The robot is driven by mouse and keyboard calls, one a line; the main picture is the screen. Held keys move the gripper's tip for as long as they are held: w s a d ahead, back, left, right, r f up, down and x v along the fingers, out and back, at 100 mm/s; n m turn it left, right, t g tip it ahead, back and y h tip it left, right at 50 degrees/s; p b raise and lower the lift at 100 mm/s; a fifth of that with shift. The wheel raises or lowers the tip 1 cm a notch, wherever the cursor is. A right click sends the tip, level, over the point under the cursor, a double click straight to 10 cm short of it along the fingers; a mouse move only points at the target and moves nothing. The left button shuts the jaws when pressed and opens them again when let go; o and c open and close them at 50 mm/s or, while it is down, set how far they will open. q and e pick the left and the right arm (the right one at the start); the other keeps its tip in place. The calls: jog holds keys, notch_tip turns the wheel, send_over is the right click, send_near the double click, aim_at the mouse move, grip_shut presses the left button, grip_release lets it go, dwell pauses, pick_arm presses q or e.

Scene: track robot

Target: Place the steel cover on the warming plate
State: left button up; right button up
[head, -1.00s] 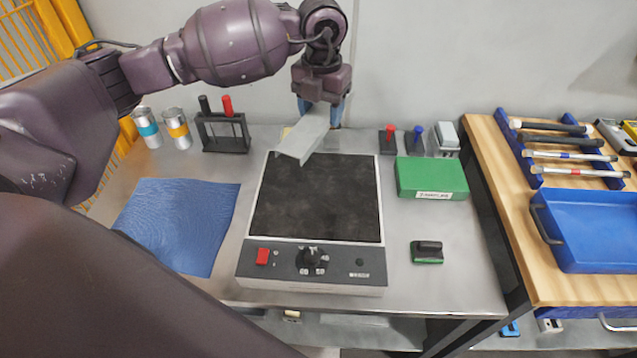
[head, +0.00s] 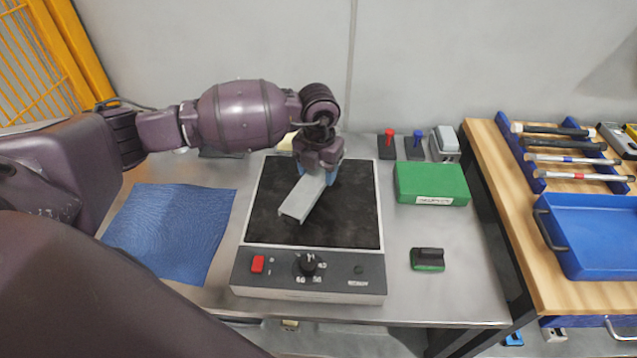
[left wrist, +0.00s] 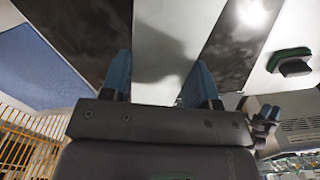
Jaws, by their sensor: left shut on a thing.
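The steel cover (head: 303,197) is a long, light grey piece of bent sheet metal. My left gripper (head: 326,176) is shut on its far end, with the blue fingers on either side. The cover lies over the black top of the warming plate (head: 350,215), slanting from the gripper toward the front left. It appears low over the surface; I cannot tell whether it touches. In the left wrist view the cover (left wrist: 168,40) runs between the two blue fingers (left wrist: 160,85), with dark plate surface on both sides.
A blue cloth (head: 172,230) lies left of the plate. A green box (head: 431,183) and a small green-based block (head: 428,259) lie to its right. Red and blue-topped items (head: 402,146) stand behind. A wooden bench with a blue tray (head: 590,265) is at the right.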

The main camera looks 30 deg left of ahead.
aim_at(318, 184)
pick_arm(q)
notch_tip(318, 184, down, 4)
jog(key=shift+f+b, duration=0.1)
jog(key=shift+b, duration=0.2)
jog(key=shift+f, duration=0.15)
pick_arm(e)
jog(key=shift+w+a, duration=0.1)
jog(key=shift+w, duration=0.3)
pick_arm(q)
jog(key=o, duration=1)
notch_tip(318, 184, up, 11)
jog(key=shift+f+p, duration=0.1)
jog(key=shift+p, duration=0.65)
jog(key=shift+r, duration=0.75)
pick_arm(e)
jog(key=shift+s+r, duration=0.3)
jog(key=shift+s, duration=0.15)
